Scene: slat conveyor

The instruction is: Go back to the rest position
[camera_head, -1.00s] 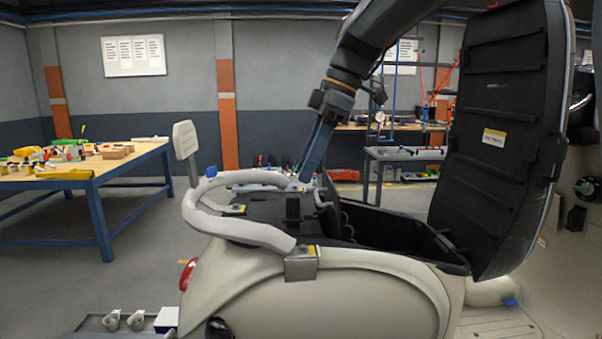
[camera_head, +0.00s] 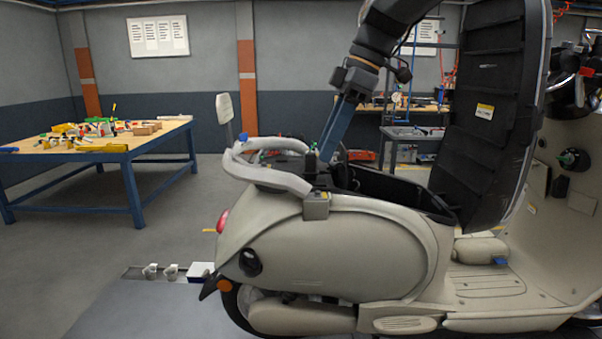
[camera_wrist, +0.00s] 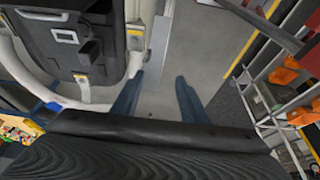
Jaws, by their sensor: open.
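My gripper (camera_wrist: 160,82) is open and empty in the wrist view. Its two blue fingers stand apart with bare grey floor between and beyond them. In the head view my gripper (camera_head: 327,155) points down by the rear of a beige scooter (camera_head: 330,255). Its fingertips are partly hidden there behind the scooter's rear parts. In the wrist view the scooter's seat opening and grey rails lie left of the fingers.
The scooter's black seat (camera_head: 485,120) stands raised, right of my arm. A blue-framed table (camera_head: 110,155) with tools and blocks is at the left. A grey bench (camera_head: 415,132) stands behind the scooter.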

